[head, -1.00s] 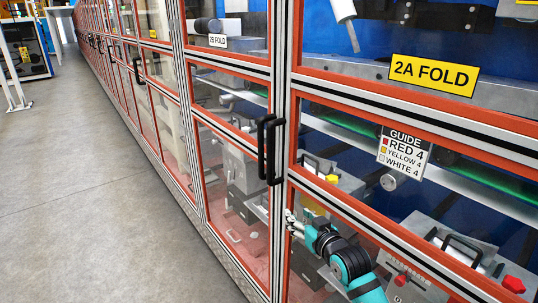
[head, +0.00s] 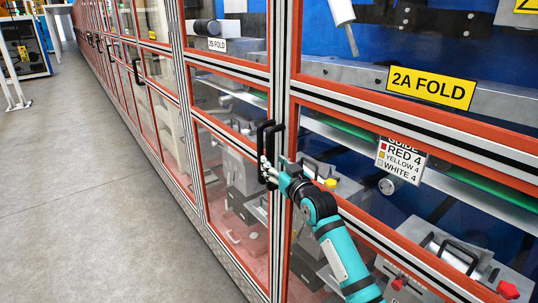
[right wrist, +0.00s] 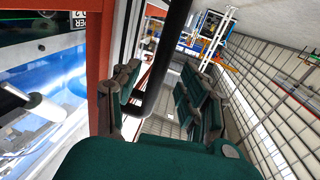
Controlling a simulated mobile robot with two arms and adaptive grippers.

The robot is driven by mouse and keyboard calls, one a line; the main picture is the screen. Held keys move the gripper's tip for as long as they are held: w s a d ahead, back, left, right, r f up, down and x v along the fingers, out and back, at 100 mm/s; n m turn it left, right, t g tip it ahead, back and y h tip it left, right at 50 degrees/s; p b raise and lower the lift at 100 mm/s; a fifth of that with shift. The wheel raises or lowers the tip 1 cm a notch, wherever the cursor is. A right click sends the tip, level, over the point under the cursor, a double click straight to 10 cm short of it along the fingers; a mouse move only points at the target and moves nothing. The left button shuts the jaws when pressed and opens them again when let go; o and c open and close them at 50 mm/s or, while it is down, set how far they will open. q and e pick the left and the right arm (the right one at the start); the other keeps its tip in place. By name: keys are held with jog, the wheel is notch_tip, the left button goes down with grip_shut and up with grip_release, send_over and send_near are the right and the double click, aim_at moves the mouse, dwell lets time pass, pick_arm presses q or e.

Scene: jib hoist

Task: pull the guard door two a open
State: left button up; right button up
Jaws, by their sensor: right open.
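The guard door 2A (head: 420,122) is a clear panel in an orange and silver frame, with a yellow "2A FOLD" label (head: 432,88). It looks shut. Its black upright handle (head: 277,142) is at the door's left edge, beside the neighbouring door's similar handle (head: 262,140). My right gripper (head: 270,172) is at the lower part of the handles. In the right wrist view, my open right gripper (right wrist: 163,95) has a black handle bar (right wrist: 174,40) between its spread fingers. Whether a finger touches the bar I cannot tell. My left gripper is out of view.
The neighbouring "2B FOLD" door (head: 232,130) is on the left, and the row of guard doors runs far back. Open grey floor (head: 100,200) lies left of the row. A guide sign (head: 402,160) hangs behind the 2A panel.

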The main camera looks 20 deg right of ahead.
aim_at(270, 159)
jog(key=shift+w+a, duration=0.2)
jog(key=shift+w, duration=0.85)
jog(key=shift+w+a, duration=0.15)
jog(key=shift+w, duration=0.85)
grip_shut()
jog(key=shift+w+a+f, duration=0.1)
jog(key=shift+w+f, duration=0.15)
jog(key=shift+f, duration=0.1)
